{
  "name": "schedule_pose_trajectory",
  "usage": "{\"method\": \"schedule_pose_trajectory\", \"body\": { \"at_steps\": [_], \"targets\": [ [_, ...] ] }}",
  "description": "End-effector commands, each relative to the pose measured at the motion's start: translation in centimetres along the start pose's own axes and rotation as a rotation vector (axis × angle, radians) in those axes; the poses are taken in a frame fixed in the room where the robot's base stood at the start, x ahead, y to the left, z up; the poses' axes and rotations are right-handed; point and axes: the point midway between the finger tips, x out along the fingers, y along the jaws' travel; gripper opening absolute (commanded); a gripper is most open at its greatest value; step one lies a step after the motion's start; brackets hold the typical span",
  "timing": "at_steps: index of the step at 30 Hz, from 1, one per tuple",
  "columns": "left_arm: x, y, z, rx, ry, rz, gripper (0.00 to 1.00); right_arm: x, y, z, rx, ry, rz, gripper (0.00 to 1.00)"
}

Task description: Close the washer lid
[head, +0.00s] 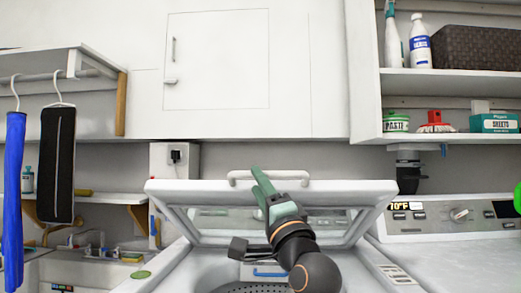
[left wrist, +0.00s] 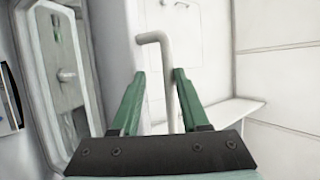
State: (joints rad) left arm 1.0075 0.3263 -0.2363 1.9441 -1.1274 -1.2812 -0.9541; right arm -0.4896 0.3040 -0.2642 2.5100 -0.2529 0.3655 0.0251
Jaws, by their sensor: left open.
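The white washer (head: 185,262) is at the bottom middle of the head view, with its lid (head: 370,190) raised and tilted up. The lid has a pale bar handle (head: 240,176) along its top edge. My left gripper (head: 263,186), with green fingers, is at this handle and partly covers it and the lid. In the left wrist view my left gripper (left wrist: 160,75) is open, and the handle (left wrist: 171,75) runs between its two fingers without being clamped. The lid (left wrist: 78,140) shows at the left there. My right gripper is not in view.
A second machine (head: 455,220) with a control panel stands to the right. White cabinets (head: 230,80) are above, and a shelf (head: 455,80) with bottles and a basket is at upper right. Hanging garments (head: 58,165) and a sink (head: 80,272) are at left.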

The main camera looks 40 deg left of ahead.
Motion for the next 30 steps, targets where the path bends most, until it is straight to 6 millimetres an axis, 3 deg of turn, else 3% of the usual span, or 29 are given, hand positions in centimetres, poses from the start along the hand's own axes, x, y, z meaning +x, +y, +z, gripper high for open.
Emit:
{"method": "schedule_pose_trajectory", "body": {
  "at_steps": [1, 7, 20, 30],
  "targets": [
    [1.1, -0.9, -0.4, 0.002, -0.002, 0.002, 0.48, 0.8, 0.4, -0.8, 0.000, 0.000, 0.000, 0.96],
    [2.9, -2.0, -1.1, 0.002, -0.002, 0.001, 0.48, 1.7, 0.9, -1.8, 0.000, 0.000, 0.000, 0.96],
    [3.5, -2.2, -1.4, 0.000, 0.000, 0.000, 0.48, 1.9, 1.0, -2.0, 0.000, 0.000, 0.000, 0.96],
    [3.4, -2.3, -1.8, -0.018, 0.015, 0.002, 0.13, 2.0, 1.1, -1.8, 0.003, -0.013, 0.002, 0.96]
  ]
}}
